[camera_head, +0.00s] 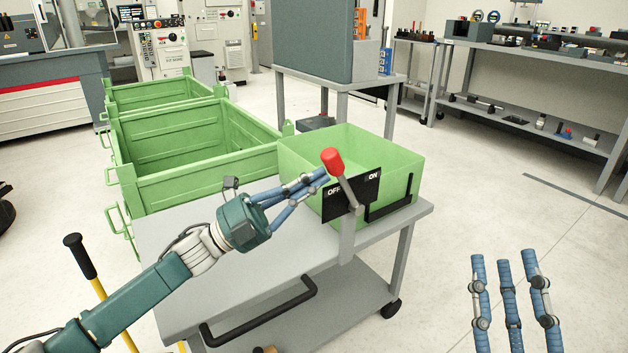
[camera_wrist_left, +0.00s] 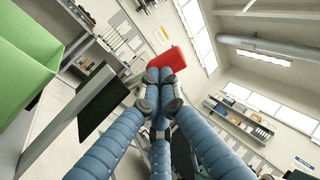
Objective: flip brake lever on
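The brake lever has a red knob (camera_head: 332,160) on a grey shaft (camera_head: 347,190), at the handle end of the grey cart. It leans left toward the OFF side of a black plate (camera_head: 364,190) marked OFF and ON. My left gripper (camera_head: 322,176) is just left of the knob, its blue fingers drawn together at the tips. In the left wrist view the red knob (camera_wrist_left: 166,63) shows just beyond the fingertips, not between them; I cannot tell whether they touch. My right gripper (camera_head: 510,258) is empty, fingers spread, at the lower right.
A green bin (camera_head: 400,158) sits on the grey cart (camera_head: 265,245), behind the lever. The cart's black handle (camera_head: 260,315) is at the front. Larger green crates (camera_head: 205,175) stand behind left. A yellow pole with a black grip (camera_head: 80,255) stands left. Floor to the right is clear.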

